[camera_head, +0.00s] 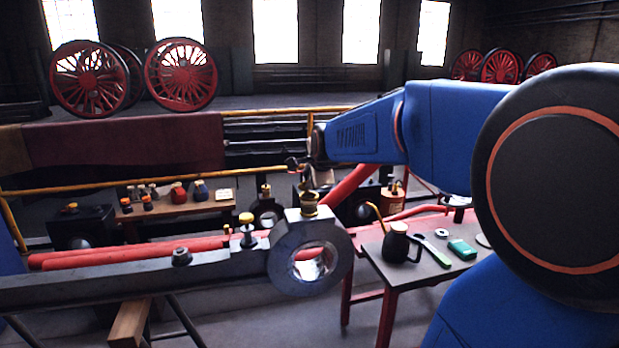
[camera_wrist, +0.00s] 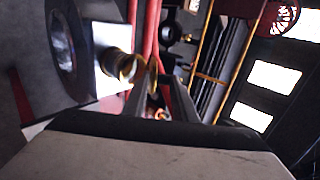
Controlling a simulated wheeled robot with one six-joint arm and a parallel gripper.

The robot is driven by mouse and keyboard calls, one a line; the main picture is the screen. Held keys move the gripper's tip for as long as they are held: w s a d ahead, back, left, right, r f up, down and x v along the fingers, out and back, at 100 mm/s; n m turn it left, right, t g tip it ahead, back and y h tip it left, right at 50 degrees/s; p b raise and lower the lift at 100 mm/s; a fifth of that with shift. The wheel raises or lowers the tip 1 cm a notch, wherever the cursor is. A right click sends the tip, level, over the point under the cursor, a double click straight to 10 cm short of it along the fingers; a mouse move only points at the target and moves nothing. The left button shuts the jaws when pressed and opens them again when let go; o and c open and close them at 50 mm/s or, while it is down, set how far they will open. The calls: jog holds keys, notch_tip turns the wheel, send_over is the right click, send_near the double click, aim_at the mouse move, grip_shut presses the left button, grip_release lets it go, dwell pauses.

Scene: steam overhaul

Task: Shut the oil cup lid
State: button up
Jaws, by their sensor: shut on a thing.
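The brass oil cup (camera_head: 310,212) stands upright on top of the big steel rod end with a round bore. It also shows in the wrist view (camera_wrist: 113,64), sideways, with its round mouth facing my gripper. The lid (camera_wrist: 153,74) is a thin brass disc seen nearly edge-on beside the mouth, tilted up and apart from the far rim. My gripper (camera_head: 306,184) is just above the cup, and its dark fingers (camera_wrist: 158,92) close in at the lid. The exact contact is small and dark.
The steel rod (camera_head: 130,280) runs left on a trestle and carries another brass-capped cup (camera_head: 247,222). A small table (camera_head: 425,273) at right holds a dark oil can (camera_head: 397,243), a green-handled tool and a green box. A bench (camera_head: 180,208) with small pots stands behind.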

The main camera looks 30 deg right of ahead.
jog(key=shift+s+a+f+t+h, duration=0.3)
jog(key=shift+s+f+t, duration=0.15)
jog(key=shift+t, duration=0.45)
dwell(0.8)
jog(key=shift+s+d+f+t+h, duration=0.25)
jog(key=shift+s+f+t+h, duration=0.1)
jog(key=shift+t, duration=0.35)
dwell(0.5)
jog(key=shift+s+a+f+t, duration=0.15)
jog(key=shift+f+t, duration=0.2)
jog(key=shift+t, duration=0.25)
jog(key=shift+s+a+f+t, duration=0.1)
jog(key=shift+f+t, duration=0.1)
jog(key=shift+t, duration=0.1)
jog(key=shift+s+a+f+t+h, duration=0.1)
jog(key=shift+f+t+h, duration=0.1)
jog(key=shift+t, duration=0.2)
jog(key=shift+s+a+f+t+h, duration=0.1)
jog(key=shift+f+t, duration=0.1)
jog(key=shift+t, duration=0.2)
jog(key=shift+s+f, duration=0.1)
jog(key=shift+f, duration=0.15)
dwell(1.2)
jog(key=o, duration=0.9)
